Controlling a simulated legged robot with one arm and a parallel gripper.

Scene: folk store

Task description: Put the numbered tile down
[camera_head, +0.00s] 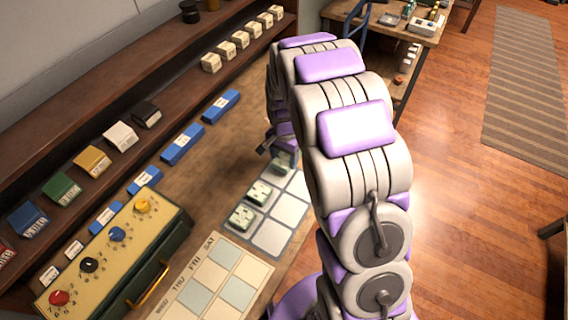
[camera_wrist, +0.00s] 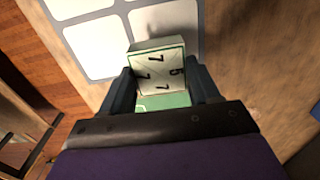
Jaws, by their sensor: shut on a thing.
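The numbered tile (camera_wrist: 158,72) is cream with a green border and dark digits, among them several sevens. My gripper (camera_wrist: 163,90) is shut on it, one dark finger on each side. A green surface (camera_wrist: 165,101) shows between the fingers just below the tile's face. In the head view the held tile (camera_head: 284,163) is small and partly hidden by my gripper (camera_head: 272,146), at the far end of a grey mat with white squares (camera_head: 273,237). Whether the tile touches the mat is unclear. Two similar tiles (camera_head: 259,192) (camera_head: 241,217) lie on the mat's left column.
A weekday board (camera_head: 222,275) lies in front of the mat. A yellow panel with coloured knobs (camera_head: 110,250) stands at the left. Blue blocks (camera_head: 182,144) line the counter below a shelf of coloured boxes. Several white squares of the mat are bare.

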